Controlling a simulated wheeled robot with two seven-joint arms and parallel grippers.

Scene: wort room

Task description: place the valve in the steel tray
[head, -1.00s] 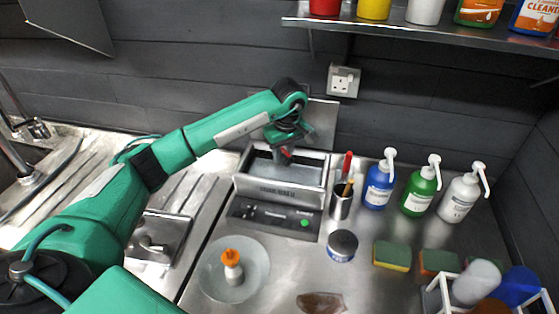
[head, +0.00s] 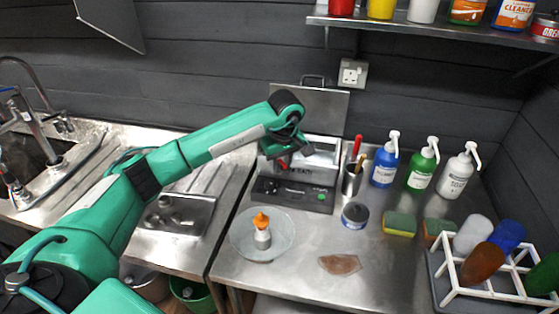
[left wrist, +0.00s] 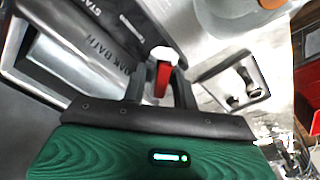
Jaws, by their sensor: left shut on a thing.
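My left gripper (head: 284,164) is shut on the valve, which shows a red handle and a pale end (left wrist: 163,72) between the fingers in the left wrist view. In the head view only a bit of red shows below the gripper. The gripper is above the front left part of the open soak bath (head: 322,160). The steel tray (head: 205,222) sits to the left on the drainer, with grey metal fittings inside. The tray also shows right of the fingers in the left wrist view (left wrist: 262,88). My right gripper is out of view.
A glass dish (head: 284,238) with an orange-topped bottle stands in front of the bath. A cup with pens (head: 352,182), a round tin (head: 355,215), pump bottles (head: 384,165) and a white rack (head: 470,295) are to the right. The bath's lid (head: 315,108) stands at the wall.

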